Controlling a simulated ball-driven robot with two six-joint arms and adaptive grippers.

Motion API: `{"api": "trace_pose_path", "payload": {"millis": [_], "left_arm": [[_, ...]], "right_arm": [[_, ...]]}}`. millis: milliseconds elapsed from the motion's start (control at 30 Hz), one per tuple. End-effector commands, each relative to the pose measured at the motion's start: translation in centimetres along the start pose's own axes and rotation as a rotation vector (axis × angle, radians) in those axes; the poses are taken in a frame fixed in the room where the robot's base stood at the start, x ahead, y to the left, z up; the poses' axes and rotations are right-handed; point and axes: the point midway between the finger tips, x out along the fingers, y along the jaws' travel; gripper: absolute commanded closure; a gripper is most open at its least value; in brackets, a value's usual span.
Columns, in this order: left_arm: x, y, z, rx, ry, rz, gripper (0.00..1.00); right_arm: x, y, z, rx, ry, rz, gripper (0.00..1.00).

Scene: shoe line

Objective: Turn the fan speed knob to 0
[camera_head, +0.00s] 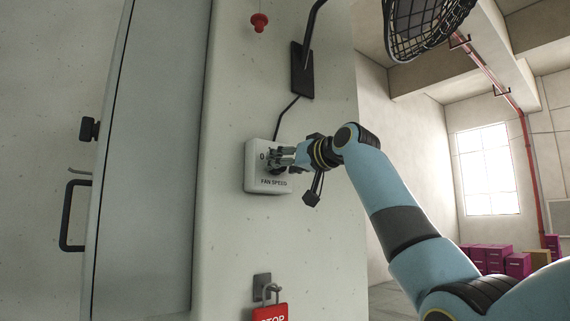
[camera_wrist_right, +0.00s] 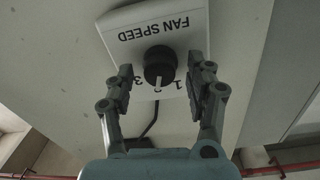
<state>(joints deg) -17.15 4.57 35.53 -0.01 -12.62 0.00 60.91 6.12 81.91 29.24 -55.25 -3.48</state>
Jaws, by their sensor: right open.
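The fan speed box (camera_head: 253,179) is a white plate on the pale wall, labelled FAN SPEED. It also shows upside down in the right wrist view (camera_wrist_right: 190,22). Its round black knob (camera_wrist_right: 160,62) has a white pointer line that points down in that view, between the printed 3 and 1. My right gripper (camera_head: 279,157) is at the box and hides much of the knob in the head view. In the wrist view its two fingers (camera_wrist_right: 166,72) stand apart, one on each side of the knob, with gaps visible. My left gripper is out of view.
A black bracket (camera_head: 302,71) and cable are above the box. A red knob-like piece (camera_head: 259,22) is higher up. A padlock with a red STOP tag (camera_head: 270,314) hangs below. A door with a black handle (camera_head: 72,215) is at the left. Magenta boxes (camera_head: 517,265) stand far right.

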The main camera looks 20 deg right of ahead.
Motion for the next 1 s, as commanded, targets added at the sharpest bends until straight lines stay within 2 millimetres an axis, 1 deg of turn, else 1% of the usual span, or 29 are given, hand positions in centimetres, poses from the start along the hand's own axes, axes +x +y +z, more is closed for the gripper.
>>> {"api": "trace_pose_path", "payload": {"millis": [67, 400, 500, 767, 1000], "left_arm": [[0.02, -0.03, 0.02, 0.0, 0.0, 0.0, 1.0], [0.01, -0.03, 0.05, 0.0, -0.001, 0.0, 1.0], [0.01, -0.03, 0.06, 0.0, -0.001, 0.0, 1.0], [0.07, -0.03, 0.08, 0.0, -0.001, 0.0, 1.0], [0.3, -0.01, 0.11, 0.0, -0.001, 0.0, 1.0]], "right_arm": [[-0.02, 0.01, 0.02, 0.0, 0.0, 0.0, 0.45], [-0.04, 0.02, 0.02, 0.0, -0.001, 0.0, 0.9], [-0.04, 0.02, 0.03, 0.0, -0.001, 0.0, 1.0], [-0.04, 0.03, 0.04, -0.028, 0.0, 0.0, 1.0], [-0.02, 0.03, 0.07, -0.153, 0.003, -0.001, 1.0]]}}
